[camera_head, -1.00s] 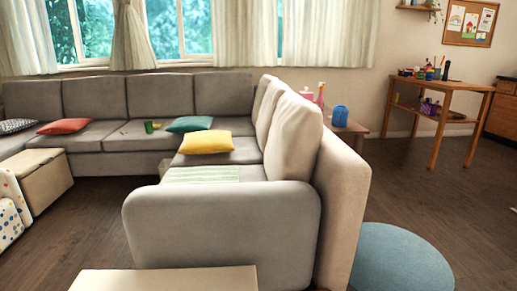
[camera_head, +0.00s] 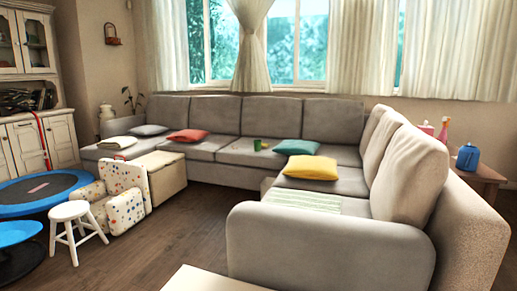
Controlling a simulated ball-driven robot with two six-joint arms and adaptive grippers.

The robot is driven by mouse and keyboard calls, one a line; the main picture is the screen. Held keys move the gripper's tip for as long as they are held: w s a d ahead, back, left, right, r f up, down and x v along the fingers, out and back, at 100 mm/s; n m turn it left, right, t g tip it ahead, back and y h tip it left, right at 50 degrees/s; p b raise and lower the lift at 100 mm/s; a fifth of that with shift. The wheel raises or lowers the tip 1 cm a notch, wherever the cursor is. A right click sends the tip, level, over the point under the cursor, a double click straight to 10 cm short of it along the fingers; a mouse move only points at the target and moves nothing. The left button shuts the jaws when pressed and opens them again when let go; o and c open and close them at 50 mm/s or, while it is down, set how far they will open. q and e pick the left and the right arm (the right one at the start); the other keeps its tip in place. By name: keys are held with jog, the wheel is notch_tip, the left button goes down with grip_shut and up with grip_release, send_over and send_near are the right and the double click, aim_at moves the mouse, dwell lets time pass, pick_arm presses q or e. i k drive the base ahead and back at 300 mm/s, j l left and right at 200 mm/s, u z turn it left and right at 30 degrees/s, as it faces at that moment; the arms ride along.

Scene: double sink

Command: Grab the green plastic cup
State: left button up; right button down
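A small green cup (camera_head: 257,144) stands on the seat of the grey sectional sofa (camera_head: 240,155), on the back section near the window wall. It is left of a teal pillow (camera_head: 300,147), and a small yellowish item (camera_head: 266,145) lies beside it. The cup is far off and small in the head view, and it looks upright. Neither of my grippers shows in this view.
The sofa's near arm (camera_head: 325,245) and a pale low surface (camera_head: 215,280) stand in front. A white stool (camera_head: 76,228), blue trampoline (camera_head: 40,190), dotted armchair (camera_head: 118,200) and beige ottoman (camera_head: 160,175) are at left. Wooden floor (camera_head: 180,230) is open between them and the sofa.

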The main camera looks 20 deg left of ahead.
aim_at(257, 143)
jog(key=u, duration=0.4)
jog(key=j+u, duration=0.9)
jog(key=i+j+u, duration=0.15)
jog(key=j+u, duration=0.15)
jog(key=u, duration=0.15)
jog(key=i+j+u, duration=0.85)
jog(key=i, duration=0.3)
jog(key=i+z, duration=0.35)
jog(key=i+j+z, duration=0.2)
jog(key=i+z, duration=0.15)
jog(key=i, duration=0.25)
jog(key=i+l+z, duration=0.2)
jog(key=i+z, duration=0.2)
jog(key=i+l+z, duration=0.15)
jog(key=i+z, duration=0.5)
jog(key=z, duration=0.2)
jog(key=i+j+z, duration=0.15)
jog(key=i+z, duration=0.25)
